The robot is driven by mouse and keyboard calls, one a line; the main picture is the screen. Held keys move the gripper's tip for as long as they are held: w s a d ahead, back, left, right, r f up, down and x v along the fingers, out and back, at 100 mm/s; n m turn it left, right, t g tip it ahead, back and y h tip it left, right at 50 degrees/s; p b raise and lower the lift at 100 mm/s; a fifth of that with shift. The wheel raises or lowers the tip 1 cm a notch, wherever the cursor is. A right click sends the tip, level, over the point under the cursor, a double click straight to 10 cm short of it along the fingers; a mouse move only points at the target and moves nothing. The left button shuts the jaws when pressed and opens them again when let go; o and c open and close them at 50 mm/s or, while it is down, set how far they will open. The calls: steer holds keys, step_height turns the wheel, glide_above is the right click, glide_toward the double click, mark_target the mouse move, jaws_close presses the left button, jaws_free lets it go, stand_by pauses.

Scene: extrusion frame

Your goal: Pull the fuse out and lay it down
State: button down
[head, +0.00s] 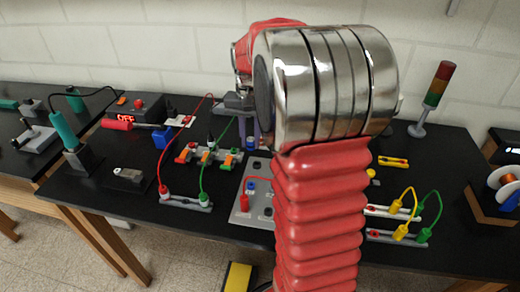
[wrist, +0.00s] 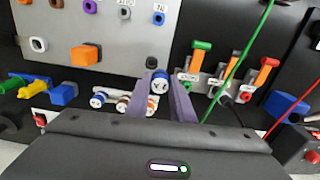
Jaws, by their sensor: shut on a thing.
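My gripper (wrist: 160,86) reaches down over the bench. In the wrist view its two purple-grey fingers are shut on a small fuse (wrist: 158,82) with a blue rim and a pale end. Several similar small fuses with pale ends and red or blue bands (wrist: 100,99) sit in a row on a light holder beside and below it. I cannot tell whether the held fuse is clear of the holder. In the head view my gripper (head: 246,130) shows partly behind my wrist, which hides the fuse row.
A grey socket panel (head: 253,205) lies near the gripper. Orange and green levers (head: 205,154) and looped red and green cables stand close to the left. A signal tower (head: 433,95) stands at the back right. Bare black bench (head: 115,205) shows at the front left.

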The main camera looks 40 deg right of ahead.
steer(key=w+a+r+n, duration=0.3)
steer(key=w+a, duration=0.5)
steer(key=a, duration=0.3)
steer(key=w+a+r+n, duration=0.2)
steer(key=w+a+r, duration=0.1)
steer(key=w+a, duration=0.5)
steer(key=a, duration=0.3)
steer(key=shift+n, duration=0.4)
steer(key=shift+s, duration=0.15)
